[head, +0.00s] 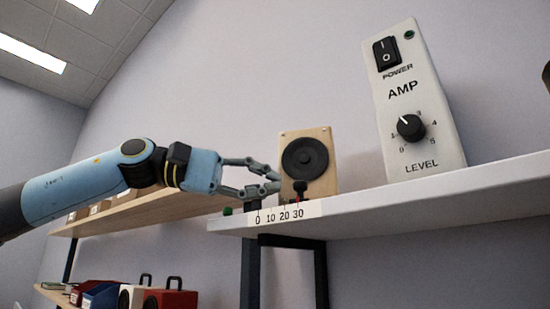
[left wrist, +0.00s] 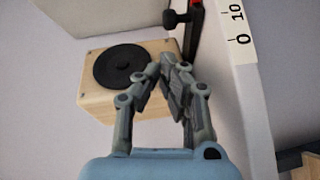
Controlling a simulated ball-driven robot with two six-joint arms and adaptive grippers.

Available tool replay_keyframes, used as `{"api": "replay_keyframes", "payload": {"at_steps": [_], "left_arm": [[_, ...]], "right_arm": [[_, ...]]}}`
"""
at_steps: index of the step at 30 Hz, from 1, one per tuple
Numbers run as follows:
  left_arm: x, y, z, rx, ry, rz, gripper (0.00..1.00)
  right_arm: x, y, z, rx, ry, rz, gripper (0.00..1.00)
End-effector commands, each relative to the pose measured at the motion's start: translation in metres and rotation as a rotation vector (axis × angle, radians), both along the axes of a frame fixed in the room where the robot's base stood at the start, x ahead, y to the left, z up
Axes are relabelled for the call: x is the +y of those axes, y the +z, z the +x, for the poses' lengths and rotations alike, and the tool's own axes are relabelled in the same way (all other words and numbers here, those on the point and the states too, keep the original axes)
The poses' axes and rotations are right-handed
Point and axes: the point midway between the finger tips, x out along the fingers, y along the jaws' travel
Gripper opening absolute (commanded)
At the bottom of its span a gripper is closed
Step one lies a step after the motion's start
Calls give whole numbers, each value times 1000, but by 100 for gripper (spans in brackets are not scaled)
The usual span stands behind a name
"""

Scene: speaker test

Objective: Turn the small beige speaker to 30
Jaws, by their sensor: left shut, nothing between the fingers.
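The small beige speaker (head: 305,157) stands on the white shelf, its round black cone facing out; it also shows in the left wrist view (left wrist: 122,68). A black knob (head: 300,187) with a red mark is in front of it. The scale strip (head: 278,214) reads 0, 10, 20, 30 along the shelf edge. In the head view the red mark appears above 30, seen at a slant. My left gripper (head: 277,182) is shut and empty, its fingertips at the speaker's left front; contact cannot be told. In the left wrist view its fingers (left wrist: 168,68) partly cover the speaker.
A white amp (head: 427,165) with a power switch and level knob stands right of the speaker. A green button (head: 227,211) is at the shelf's left end. A lower wooden shelf (head: 120,215) lies left, below my arm. Red and white boxes (head: 170,299) sit lower down.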

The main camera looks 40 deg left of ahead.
Motion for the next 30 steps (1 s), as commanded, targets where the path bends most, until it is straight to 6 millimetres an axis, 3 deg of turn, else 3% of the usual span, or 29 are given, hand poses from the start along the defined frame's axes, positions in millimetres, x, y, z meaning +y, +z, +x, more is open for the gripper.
{"api": "replay_keyframes", "payload": {"at_steps": [6, 24, 30], "left_arm": [[-18, -3, -2, 1, 1, 0, 0], [-28, -5, -3, 0, 0, -2, 0], [-28, -6, -3, 0, 0, -1, 0]], "right_arm": [[0, 15, -5, 8, -1, 0, 40], [-1, 18, -10, 16, 0, -1, 40], [-10, 18, -9, 14, 3, -12, 40]]}}
